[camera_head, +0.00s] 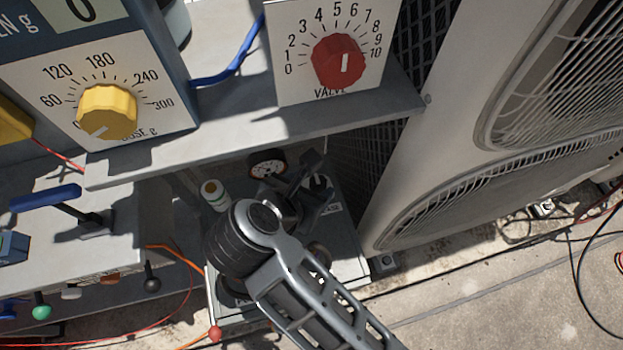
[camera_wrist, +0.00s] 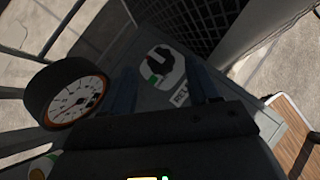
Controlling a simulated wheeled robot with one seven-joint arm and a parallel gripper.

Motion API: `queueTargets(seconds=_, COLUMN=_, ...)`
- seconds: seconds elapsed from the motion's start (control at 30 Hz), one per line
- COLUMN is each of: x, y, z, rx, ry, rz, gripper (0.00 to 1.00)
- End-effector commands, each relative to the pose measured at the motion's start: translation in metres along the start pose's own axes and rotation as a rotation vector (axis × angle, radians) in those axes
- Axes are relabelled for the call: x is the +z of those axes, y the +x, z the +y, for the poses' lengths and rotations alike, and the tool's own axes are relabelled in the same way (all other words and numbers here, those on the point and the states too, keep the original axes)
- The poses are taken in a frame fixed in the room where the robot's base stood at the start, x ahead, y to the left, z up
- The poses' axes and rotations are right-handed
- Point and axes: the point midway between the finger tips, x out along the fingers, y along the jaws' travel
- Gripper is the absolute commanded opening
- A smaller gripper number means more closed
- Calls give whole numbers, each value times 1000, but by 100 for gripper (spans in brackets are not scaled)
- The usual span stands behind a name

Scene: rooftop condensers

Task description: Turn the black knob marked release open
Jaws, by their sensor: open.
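The black knob (camera_wrist: 160,60) sits on a pale round plate with a green mark in the wrist view. A partly hidden label (camera_wrist: 181,95) beginning "REL" is beside it. My gripper (camera_wrist: 164,85) is open, its two dark fingers reaching toward the knob, one to each side in the picture. The knob shows between and beyond the fingertips; I see no contact. In the head view my gripper (camera_head: 305,185) is over the lower grey panel, and the knob (camera_head: 319,182) is partly hidden by it.
A round gauge (camera_wrist: 70,98) stands close to the left finger. A grey shelf (camera_head: 270,135) with a red valve knob (camera_head: 338,60) and yellow dial (camera_head: 106,111) overhangs the panel. A large condenser unit (camera_head: 440,130) stands to the right. Cables (camera_head: 180,258) lie at lower left.

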Motion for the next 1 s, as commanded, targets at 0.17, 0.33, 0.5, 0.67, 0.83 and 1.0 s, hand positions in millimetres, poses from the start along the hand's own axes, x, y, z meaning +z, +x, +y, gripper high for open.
queueTargets(seconds=0.17, x=0, y=22, z=0, rx=-1, ry=0, rz=0, gripper=60)
queueTargets(seconds=0.33, x=0, y=29, z=0, rx=0, ry=0, rz=1, gripper=60)
queueTargets(seconds=0.5, x=0, y=30, z=0, rx=1, ry=0, rz=0, gripper=60)
queueTargets(seconds=0.67, x=0, y=30, z=0, rx=1, ry=0, rz=0, gripper=51)
queueTargets(seconds=0.83, x=0, y=29, z=0, rx=1, ry=0, rz=0, gripper=35)
queueTargets(seconds=1.0, x=0, y=29, z=0, rx=1, ry=0, rz=0, gripper=18)
